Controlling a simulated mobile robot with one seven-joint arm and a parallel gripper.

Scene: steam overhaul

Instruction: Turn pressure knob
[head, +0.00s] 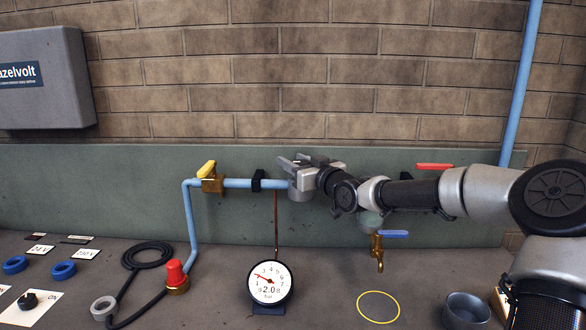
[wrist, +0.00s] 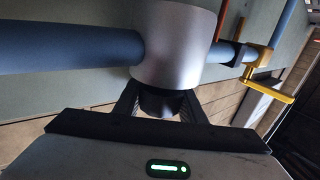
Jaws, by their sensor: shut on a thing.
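The pressure knob (wrist: 160,103) is a short black cylinder on the end of a silver regulator body (wrist: 175,45), which sits in the blue pipe. My gripper (wrist: 160,96) has its two dark fingers on either side of the knob and is shut on it. In the head view my gripper (head: 305,165) is at the regulator on the back panel, and the knob is hidden behind it there.
A yellow-handled valve (head: 210,178) is left of the regulator. A red lever (head: 434,166) and a blue-handled tap (head: 388,235) are to its right. A red cap (head: 175,272), black hose (head: 147,254) and metal cup (head: 466,310) are on the bench.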

